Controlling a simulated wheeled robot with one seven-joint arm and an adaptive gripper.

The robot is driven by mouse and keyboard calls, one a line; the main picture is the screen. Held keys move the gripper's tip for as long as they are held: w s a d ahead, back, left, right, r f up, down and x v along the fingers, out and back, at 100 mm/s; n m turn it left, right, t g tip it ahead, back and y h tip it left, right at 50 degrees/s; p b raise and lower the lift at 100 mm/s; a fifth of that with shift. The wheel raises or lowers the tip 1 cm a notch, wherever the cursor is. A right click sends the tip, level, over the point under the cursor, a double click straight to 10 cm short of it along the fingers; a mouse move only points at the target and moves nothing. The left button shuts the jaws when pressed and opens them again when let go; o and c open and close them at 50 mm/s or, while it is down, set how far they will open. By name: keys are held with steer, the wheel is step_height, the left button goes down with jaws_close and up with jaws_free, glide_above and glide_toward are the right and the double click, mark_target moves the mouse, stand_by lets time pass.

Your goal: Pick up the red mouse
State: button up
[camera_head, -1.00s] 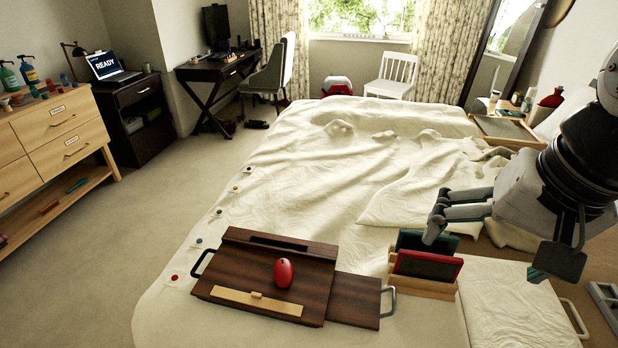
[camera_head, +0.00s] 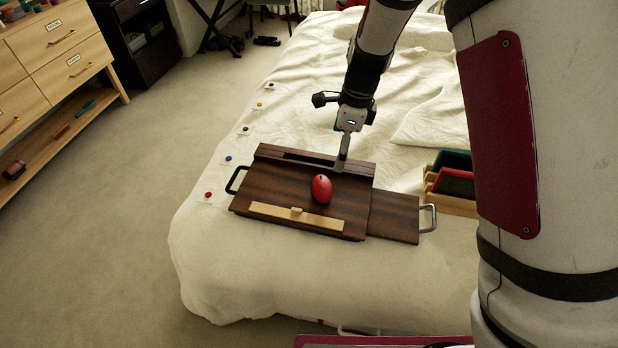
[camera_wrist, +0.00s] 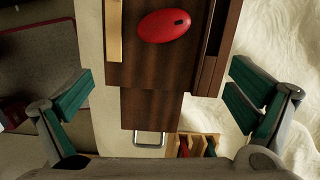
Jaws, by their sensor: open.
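The red mouse (camera_head: 321,189) is a smooth red oval lying on the dark brown wooden lap desk (camera_head: 272,187) on the bed. In the wrist view the mouse (camera_wrist: 165,25) shows near the top centre, with a small dark mark at one end. My gripper (camera_head: 341,166) is above the far side of the desk, just behind the mouse in the head view. In the wrist view my gripper (camera_wrist: 158,90) is open and empty, its green-padded fingers spread wide to either side. The mouse lies beyond the fingertips there, with no contact visible.
The desk has a pale wooden ledge (camera_head: 296,215) and a side panel with a metal handle (camera_head: 429,218). A wooden rack (camera_head: 452,203) holding dark and red panels stands to the right. White bedding (camera_head: 260,270) lies clear in front.

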glide_above(323, 184)
steer(key=d, duration=0.1)
steer(key=shift+m, duration=0.4)
steer(key=f, duration=1)
steer(key=shift+s+b, duration=0.25)
steer(key=shift+b, duration=0.15)
steer(key=shift+w+a+f, duration=0.1)
steer(key=shift+a+f, duration=0.05)
steer(key=shift+f, duration=0.85)
steer(key=shift+w+a+f, duration=0.1)
steer(key=shift+a+f, duration=0.1)
steer(key=shift+f, duration=0.75)
steer(key=shift+a+f, duration=0.15)
steer(key=shift+f, duration=0.85)
steer(key=c, duration=1.2)
